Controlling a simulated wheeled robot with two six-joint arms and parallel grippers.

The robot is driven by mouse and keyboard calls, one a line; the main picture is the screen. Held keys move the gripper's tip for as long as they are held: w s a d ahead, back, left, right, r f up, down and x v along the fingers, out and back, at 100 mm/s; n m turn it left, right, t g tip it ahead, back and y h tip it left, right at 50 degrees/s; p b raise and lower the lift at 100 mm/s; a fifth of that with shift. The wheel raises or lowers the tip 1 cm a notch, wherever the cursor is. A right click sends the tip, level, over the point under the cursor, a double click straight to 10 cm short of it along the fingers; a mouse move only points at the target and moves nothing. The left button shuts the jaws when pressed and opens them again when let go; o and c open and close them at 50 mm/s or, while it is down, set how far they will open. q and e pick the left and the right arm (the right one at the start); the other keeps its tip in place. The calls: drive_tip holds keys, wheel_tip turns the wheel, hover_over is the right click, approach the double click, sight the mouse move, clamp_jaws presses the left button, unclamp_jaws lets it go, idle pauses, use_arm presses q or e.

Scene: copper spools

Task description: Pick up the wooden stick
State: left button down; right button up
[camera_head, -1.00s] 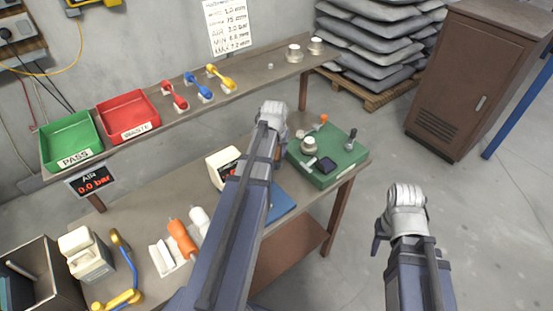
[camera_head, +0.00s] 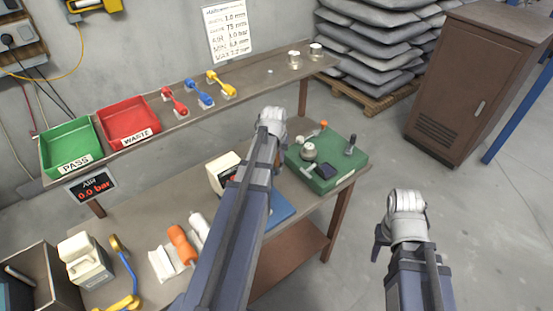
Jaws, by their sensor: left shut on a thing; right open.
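I cannot make out a wooden stick in this view. My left gripper (camera_head: 271,124) is over the bench, near the green fixture box. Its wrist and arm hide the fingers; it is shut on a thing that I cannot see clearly. My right gripper (camera_head: 385,236) is at the right, over bare floor and clear of the bench. It is open, with its fingers mostly hidden by the wrist.
The green fixture box (camera_head: 341,174) stands at the bench's right end. A shelf (camera_head: 200,125) above holds a green tray (camera_head: 70,147), a red tray (camera_head: 129,120), coloured gauges and metal spools. A brown cabinet (camera_head: 478,75) and stacked sacks (camera_head: 375,50) stand behind. Floor at right is clear.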

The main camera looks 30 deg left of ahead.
use_arm(q)
drive_tip(key=shift+r, duration=0.15)
wheel_tip(320, 180, up, 10)
drive_tip(key=p, duration=1)
idle(1.6)
